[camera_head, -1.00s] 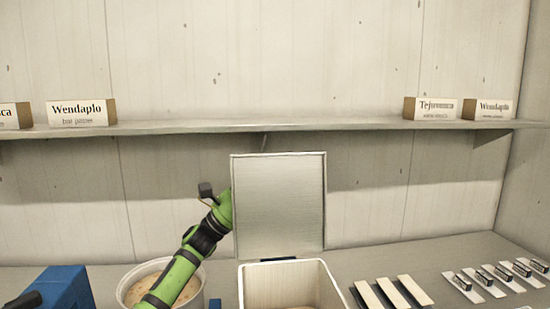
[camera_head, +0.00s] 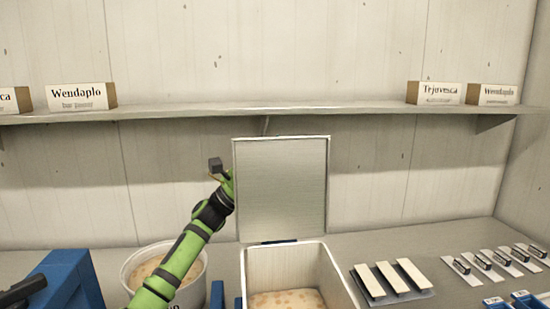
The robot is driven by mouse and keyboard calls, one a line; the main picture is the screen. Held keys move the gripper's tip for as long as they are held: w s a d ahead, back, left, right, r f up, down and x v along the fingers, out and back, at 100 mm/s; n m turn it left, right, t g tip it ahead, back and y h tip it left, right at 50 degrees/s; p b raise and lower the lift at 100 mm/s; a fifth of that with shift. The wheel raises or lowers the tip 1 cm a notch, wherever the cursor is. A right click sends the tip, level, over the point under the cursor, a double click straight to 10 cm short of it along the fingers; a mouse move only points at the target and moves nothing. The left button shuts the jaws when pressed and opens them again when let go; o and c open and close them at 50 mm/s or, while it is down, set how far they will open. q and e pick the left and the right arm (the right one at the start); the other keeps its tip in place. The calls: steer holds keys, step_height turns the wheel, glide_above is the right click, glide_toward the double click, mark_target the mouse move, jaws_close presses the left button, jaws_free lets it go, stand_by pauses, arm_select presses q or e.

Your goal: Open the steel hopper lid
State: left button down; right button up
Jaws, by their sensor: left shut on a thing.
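The steel hopper lid (camera_head: 282,190), a flat grey square panel, stands upright behind the hopper (camera_head: 335,275). The hopper is an open pale square bin with tan speckled contents, and a dark hinge piece (camera_head: 277,242) shows at its back edge. My left arm, green with dark bands, reaches up from the bottom to the lid's left edge. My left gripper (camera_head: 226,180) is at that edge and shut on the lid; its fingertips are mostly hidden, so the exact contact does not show. A small dark block (camera_head: 215,166) shows beside the arm's end. My right gripper is not in view.
A round white tub (camera_head: 136,262) with tan contents stands behind my left arm. A blue block (camera_head: 72,280) is at lower left. White bars (camera_head: 408,274) and several small labelled strips (camera_head: 500,260) lie to the right. A shelf (camera_head: 250,110) runs above, holding name boxes.

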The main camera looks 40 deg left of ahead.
mark_target(285, 145)
arm_select(q)
steer(key=s+d+m+g+h+b, duration=0.1)
steer(key=m, duration=0.1)
steer(key=d+m+g+h+b, duration=0.1)
steer(key=b, duration=0.1)
steer(key=shift+s+r+m+g+h, duration=0.15)
steer(key=shift+s+m+g+h, duration=0.15)
steer(key=shift+s+m+g, duration=0.1)
steer(key=shift+s+d+r+m+g+h+b, duration=0.1)
steer(key=shift+d+r+m+g+h+b, duration=0.2)
steer(key=shift+m+g+b, duration=0.15)
steer(key=c, duration=1.4)
jaws_free()
steer(key=shift+a+f+t, duration=0.15)
steer(key=shift+f+t, duration=0.05)
steer(key=shift+t, duration=0.05)
steer(key=v, duration=1.1)
steer(key=shift+s+a, duration=0.3)
steer(key=shift+s, duration=0.05)
steer(key=shift+f, duration=0.1)
